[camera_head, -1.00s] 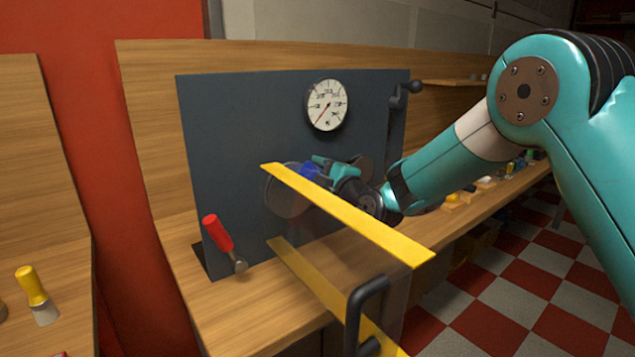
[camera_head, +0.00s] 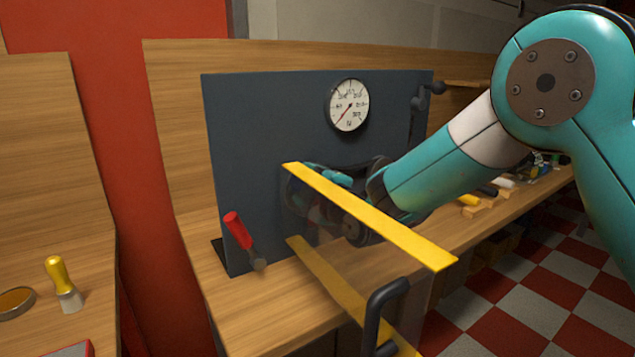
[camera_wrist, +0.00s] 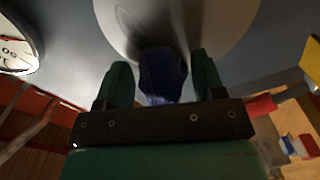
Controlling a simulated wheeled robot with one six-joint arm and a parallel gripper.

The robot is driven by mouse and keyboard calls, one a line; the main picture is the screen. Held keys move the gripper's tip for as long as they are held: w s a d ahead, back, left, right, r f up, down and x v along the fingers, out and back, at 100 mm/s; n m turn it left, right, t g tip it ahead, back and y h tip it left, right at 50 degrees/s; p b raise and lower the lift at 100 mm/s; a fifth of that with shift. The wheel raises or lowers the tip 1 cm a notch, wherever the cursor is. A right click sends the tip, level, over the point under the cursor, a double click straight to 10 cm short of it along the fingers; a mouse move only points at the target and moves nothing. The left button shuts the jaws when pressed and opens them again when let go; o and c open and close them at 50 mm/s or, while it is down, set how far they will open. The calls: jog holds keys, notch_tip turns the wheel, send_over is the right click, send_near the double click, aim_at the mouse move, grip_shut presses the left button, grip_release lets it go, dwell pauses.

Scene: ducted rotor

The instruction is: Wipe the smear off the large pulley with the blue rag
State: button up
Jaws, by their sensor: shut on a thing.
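The large pulley (camera_wrist: 225,22) shows in the wrist view as a pale round disc at the top, with a dark, streaky smear (camera_wrist: 129,24) left of its middle. My gripper (camera_wrist: 160,72) is shut on the bunched blue rag (camera_wrist: 163,78), which sits between its green fingers. The rag's far end overlaps the lower part of the pulley; I cannot tell whether it touches. In the head view my gripper (camera_head: 325,175) is in front of the dark panel, behind the clear guard. There the rag cannot be made out, and the pulley is mostly hidden.
The guard has yellow edges (camera_head: 385,225) and a black handle (camera_head: 376,310) near me. A dark panel (camera_head: 260,140) carries a round gauge (camera_head: 349,104). A red-handled lever (camera_head: 238,231) stands at the left. A yellow-handled tool (camera_head: 58,275) stands on the left bench.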

jog(key=shift+s+a, duration=0.1)
jog(key=shift+s, duration=0.05)
jog(key=shift+s+f+b, duration=0.1)
jog(key=shift+s+b, duration=0.1)
jog(key=shift+b, duration=0.1)
jog(key=shift+b+v, duration=1.45)
jog(key=shift+v, duration=1.3)
jog(key=shift+d, duration=0.2)
jog(key=b+v, duration=0.2)
jog(key=shift+s+d+b, duration=0.25)
jog(key=shift+s+b, duration=0.1)
